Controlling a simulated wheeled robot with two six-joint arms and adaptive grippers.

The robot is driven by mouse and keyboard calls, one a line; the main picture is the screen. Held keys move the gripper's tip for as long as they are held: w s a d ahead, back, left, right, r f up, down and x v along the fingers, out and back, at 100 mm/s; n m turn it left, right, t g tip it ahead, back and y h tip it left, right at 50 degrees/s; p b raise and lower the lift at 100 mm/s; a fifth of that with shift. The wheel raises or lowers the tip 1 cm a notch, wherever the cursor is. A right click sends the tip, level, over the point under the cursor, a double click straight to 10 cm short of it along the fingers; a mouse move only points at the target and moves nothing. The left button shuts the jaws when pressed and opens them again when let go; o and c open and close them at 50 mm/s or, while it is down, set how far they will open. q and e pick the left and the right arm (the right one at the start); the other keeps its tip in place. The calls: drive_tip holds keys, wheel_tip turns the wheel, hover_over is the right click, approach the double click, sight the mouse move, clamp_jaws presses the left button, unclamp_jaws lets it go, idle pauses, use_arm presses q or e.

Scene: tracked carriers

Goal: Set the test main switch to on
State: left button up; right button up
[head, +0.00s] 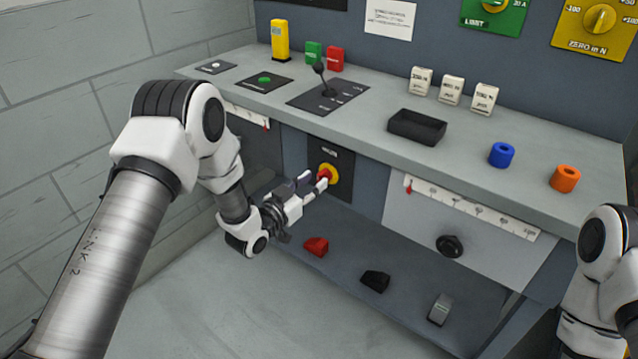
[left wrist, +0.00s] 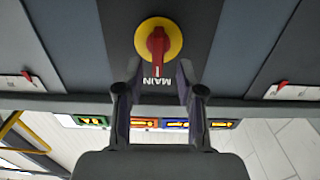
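The main switch is a red rotary handle (left wrist: 158,45) on a yellow round plate (left wrist: 174,33). It sits on a dark panel (head: 344,158) in the bench front, below the worktop, and the yellow plate shows in the head view (head: 333,174). In the left wrist view the word MAIN appears upside down beside the handle, and the handle points toward it. My left gripper (left wrist: 159,72) is open, its fingertips to either side of the handle's end, with gaps showing. It also shows in the head view (head: 318,185). My right arm shows at the right edge; its gripper is out of view.
The worktop (head: 370,128) above holds a black joystick (head: 327,88), a black tray (head: 417,127), and blue (head: 502,155) and orange (head: 565,178) rings. A black knob (head: 449,245) is right of the switch. Red (head: 316,246), black (head: 375,281) and grey (head: 439,310) pieces lie below.

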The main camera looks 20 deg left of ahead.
sight(318, 179)
use_arm(q)
drive_tip(key=x, duration=0.3)
drive_tip(key=shift+d+r, duration=0.1)
drive_tip(key=shift+d, duration=0.1)
drive_tip(key=shift+w+a, duration=0.1)
drive_tip(key=c, duration=0.3)
clamp_jaws()
